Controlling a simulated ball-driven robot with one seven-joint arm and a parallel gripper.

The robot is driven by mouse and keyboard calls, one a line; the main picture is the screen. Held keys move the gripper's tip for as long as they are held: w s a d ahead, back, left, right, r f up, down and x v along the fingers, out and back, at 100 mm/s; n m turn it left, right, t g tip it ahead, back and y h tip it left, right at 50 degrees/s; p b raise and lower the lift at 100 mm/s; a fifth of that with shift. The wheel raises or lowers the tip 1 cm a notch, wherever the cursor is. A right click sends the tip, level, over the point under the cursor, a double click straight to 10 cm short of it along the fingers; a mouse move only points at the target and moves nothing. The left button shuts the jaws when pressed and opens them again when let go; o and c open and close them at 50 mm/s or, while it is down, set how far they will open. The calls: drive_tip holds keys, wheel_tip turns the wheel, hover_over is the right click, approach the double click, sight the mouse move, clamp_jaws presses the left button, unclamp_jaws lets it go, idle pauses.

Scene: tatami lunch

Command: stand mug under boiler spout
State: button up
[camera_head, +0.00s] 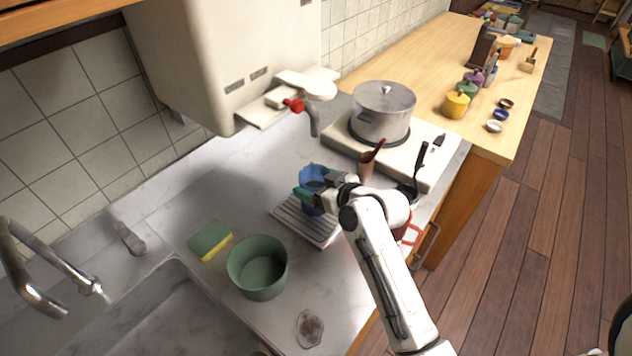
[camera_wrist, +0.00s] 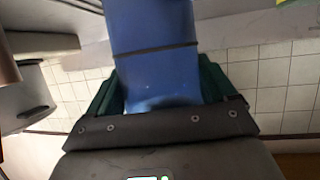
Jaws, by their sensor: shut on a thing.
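A blue mug (camera_head: 313,176) is held in my gripper (camera_head: 318,190), over or on a ribbed white drip tray (camera_head: 304,222); I cannot tell whether it touches the tray. The mug fills the middle of the wrist view (camera_wrist: 158,60), between the green fingers of my gripper (camera_wrist: 160,95). The boiler (camera_head: 222,50) is the large cream body on the wall. Its spout (camera_head: 314,122) has a red tap (camera_head: 294,104) and points down, above and behind the mug in the head view.
A green pot (camera_head: 258,268) and a sponge (camera_head: 210,240) stand left of the tray. A steel pot (camera_head: 382,112) sits on the stove (camera_head: 430,150) to the right. A brown cup (camera_head: 367,165) with utensils is close to my gripper. A sink (camera_head: 150,310) is at lower left.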

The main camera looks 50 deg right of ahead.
drive_tip(key=o, duration=1)
drive_tip(key=shift+f, duration=0.1)
drive_tip(key=shift+s, duration=0.1)
drive_tip(key=b+v, duration=0.1)
drive_tip(key=v, duration=1.1)
drive_tip(key=shift+b, duration=0.4)
